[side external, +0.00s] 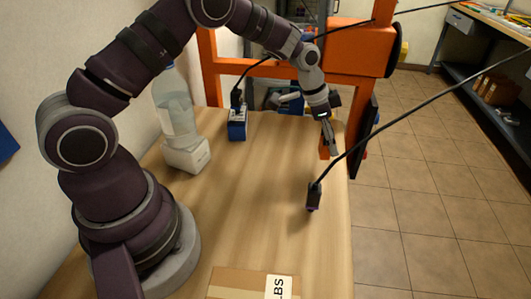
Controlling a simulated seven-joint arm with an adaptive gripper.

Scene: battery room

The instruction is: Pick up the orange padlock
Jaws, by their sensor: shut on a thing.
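The orange padlock (323,153) shows as a small orange patch at my gripper's fingertips, near the right edge of the wooden table. My gripper (327,143) points down and is shut on the padlock. The fingers cover part of the padlock, and its shackle cannot be made out. I cannot tell whether the padlock touches the table or is just above it.
A black cable ends in a dark plug (313,198) on the table (255,220), in front of my gripper. A blue battery (237,124), a clear bottle (175,105) on a white base and a cardboard box (240,283) stand around. An orange frame (360,50) rises behind.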

